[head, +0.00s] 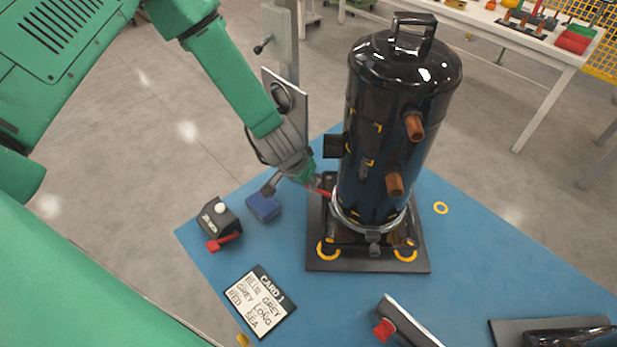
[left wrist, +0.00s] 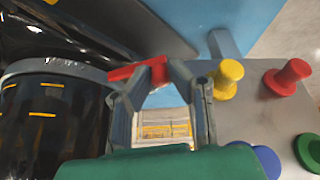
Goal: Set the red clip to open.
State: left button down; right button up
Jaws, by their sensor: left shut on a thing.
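The red clip (head: 325,192) is a short red lever at the lower left side of the black compressor (head: 408,125), beside the grey ring (head: 372,222) around its base. My left gripper (head: 308,182) reaches down to it from the upper left and is shut on it. In the left wrist view the red clip (left wrist: 138,70) lies across the fingertips of my left gripper (left wrist: 152,82), with the compressor (left wrist: 45,120) just to the left. Whether the clip stands open or closed is hard to tell. My right gripper is not in view.
The compressor stands on a dark pallet (head: 365,265) on a blue mat (head: 330,300). A dark box with a red lever (head: 218,220), a blue block (head: 263,206) and a printed card (head: 260,302) lie left. Coloured knobs, including a yellow one (left wrist: 228,78), sit close in the wrist view.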

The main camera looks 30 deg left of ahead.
pick_arm(q)
jog(key=shift+s+d+n+y+p, duration=0.15)
jog(key=shift+s+n+y+p, duration=0.35)
jog(key=shift+n, duration=0.55)
jog(key=shift+s+d+n+y+p, duration=0.15)
jog(key=shift+s+n+y+p, duration=0.3)
jog(key=shift+n, duration=0.6)
jog(key=shift+s, duration=0.1)
jog(key=c, duration=1.5)
grip_release()
jog(key=shift+r, duration=0.1)
jog(key=v, duration=1.1)
jog(key=shift+s+r, duration=0.2)
jog(key=shift+r, duration=0.15)
